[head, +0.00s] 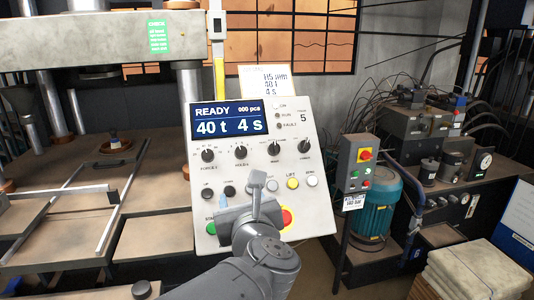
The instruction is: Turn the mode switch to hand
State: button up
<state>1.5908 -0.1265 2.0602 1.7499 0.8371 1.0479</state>
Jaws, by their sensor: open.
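The white control panel (318,190) stands in the middle of the head view, tilted back. A row of black rotary knobs crosses it below the screen. The third knob from the left (274,148) seems to be the mode switch, but its small label is hard to read and I cannot tell its set position. My gripper (262,184) is open and empty in front of the lower panel, below that knob and apart from it. It hides part of the lower button rows.
The screen (228,117) reads READY, 40 t, 4 s. Coloured buttons, including a yellow one (292,183) and a partly hidden red one (287,218), lie near my gripper. A grey switch box (356,162) stands to the right. The press bed (150,190) lies left.

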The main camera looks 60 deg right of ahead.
jog(key=s+d+r+m+g+h, duration=0.1)
jog(key=s+d+r+m+h, duration=0.15)
jog(key=s+d+m, duration=0.3)
send_near(275, 152)
jog(key=shift+n+g+h, duration=0.25)
jog(key=shift+g+h, duration=0.05)
jog(key=shift+h, duration=0.05)
jog(key=x, duration=0.9)
jog(key=shift+w+d+f, duration=0.1)
jog(key=shift+w+f, duration=0.05)
jog(key=shift+w, duration=0.3)
jog(key=c, duration=1)
jog(key=shift+o, duration=0.2)
